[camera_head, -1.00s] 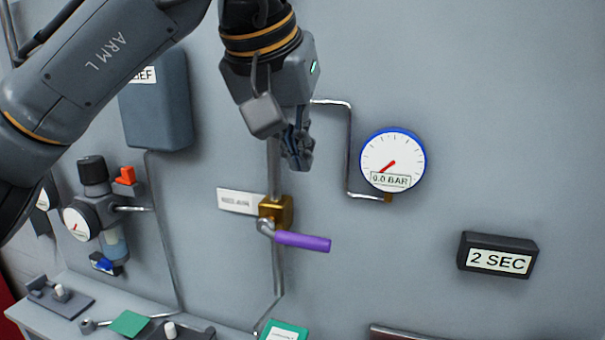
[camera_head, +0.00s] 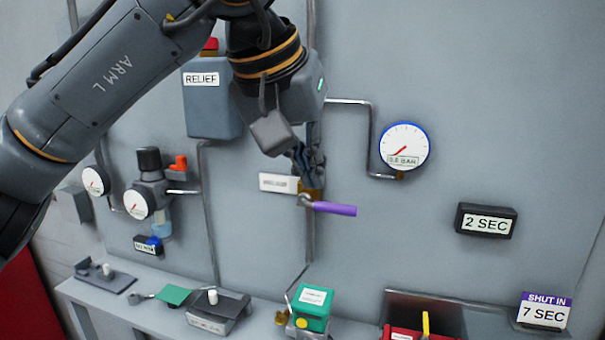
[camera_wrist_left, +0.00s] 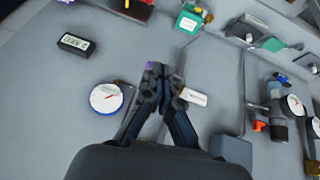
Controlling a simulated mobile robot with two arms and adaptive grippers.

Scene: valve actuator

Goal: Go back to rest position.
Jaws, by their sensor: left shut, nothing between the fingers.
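My left gripper (camera_head: 310,172) hangs in front of the panel, fingers pointing down, at the brass valve (camera_head: 316,193) with the purple lever (camera_head: 334,209). In the head view its fingertips overlap the top of the valve; I cannot tell whether they touch it. The lever points right, tilted slightly down. In the left wrist view the fingers (camera_wrist_left: 163,78) come together at the tips with nothing between them, and only a bit of purple shows there. My right gripper is not in view.
A round gauge (camera_head: 404,147) and a "2 SEC" sign (camera_head: 486,221) are on the panel to the right. A "RELIEF" box (camera_head: 212,105) and a regulator (camera_head: 152,185) are to the left. A shelf below holds a green box (camera_head: 314,309) and a red one (camera_head: 410,332).

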